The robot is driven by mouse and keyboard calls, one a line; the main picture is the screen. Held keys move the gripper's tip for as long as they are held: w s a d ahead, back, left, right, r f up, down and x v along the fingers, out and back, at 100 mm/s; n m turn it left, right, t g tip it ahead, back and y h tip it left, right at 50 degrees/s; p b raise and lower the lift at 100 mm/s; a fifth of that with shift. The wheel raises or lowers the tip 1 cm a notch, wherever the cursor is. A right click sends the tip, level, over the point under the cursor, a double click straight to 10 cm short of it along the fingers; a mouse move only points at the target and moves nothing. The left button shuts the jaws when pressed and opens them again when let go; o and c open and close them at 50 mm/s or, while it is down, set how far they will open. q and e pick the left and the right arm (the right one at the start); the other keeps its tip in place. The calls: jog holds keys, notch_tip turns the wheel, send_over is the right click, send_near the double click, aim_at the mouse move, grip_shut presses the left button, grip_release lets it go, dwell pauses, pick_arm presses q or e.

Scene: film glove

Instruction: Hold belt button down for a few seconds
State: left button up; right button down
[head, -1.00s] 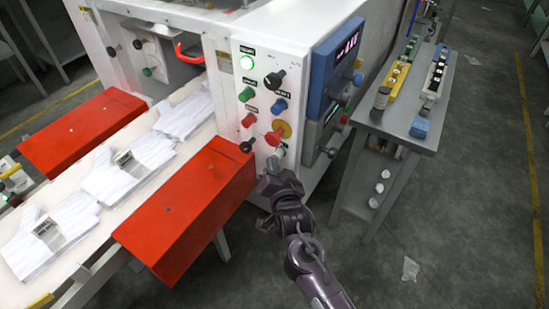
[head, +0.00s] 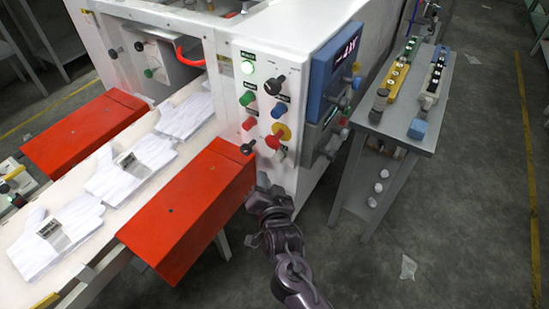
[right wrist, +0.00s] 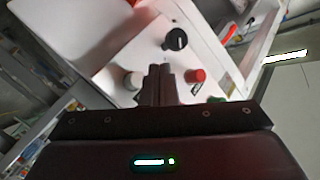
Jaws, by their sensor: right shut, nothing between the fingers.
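My right gripper (head: 262,188) is shut and empty, below the panel's lower edge. In the right wrist view its fingertips (right wrist: 159,70) point toward the panel, between a white button (right wrist: 133,80) and a red button (right wrist: 195,76). Contact is not visible.
Two red covers (head: 190,208) flank the conveyor (head: 20,222), which carries white gloves (head: 126,172). A blue display unit (head: 335,62) is right of the panel. A grey side table (head: 400,128) stands further right. The floor at right is mostly clear.

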jog(key=shift+s+a, duration=0.55)
jog(key=shift+s, duration=0.2)
jog(key=shift+f, duration=0.1)
jog(key=s+d+f+n+g, duration=0.2)
jog(key=s+d+f, duration=0.15)
jog(key=f, duration=0.65)
jog(key=s+d+f+n+g, duration=0.1)
jog(key=s+d+f+g, duration=0.3)
jog(key=f, duration=0.6)
jog(key=s+f+n+g, duration=0.15)
jog(key=s+f, duration=0.35)
jog(key=f, duration=0.5)
jog(key=s+d+f+n+g+h, duration=0.1)
jog(key=s+d+f+g, duration=0.1)
jog(key=s+d+f, duration=0.3)
jog(key=s+d+f+n+g, duration=0.1)
jog(key=s+d+f+g, duration=0.2)
jog(key=s, duration=1.1)
jog(key=s+d+f+n+g+h, duration=0.1)
jog(key=s+d+f+g, duration=0.1)
jog(key=s+d+f, duration=0.6)
jog(key=shift+s+f+g+h, duration=0.35)
jog(key=shift+s+f, duration=0.45)
jog(key=shift+s, duration=0.35)
jog(key=c, duration=2.1)
grip_release()
jog(key=shift+a+n, duration=0.1)
jog(key=shift+n, duration=0.15)
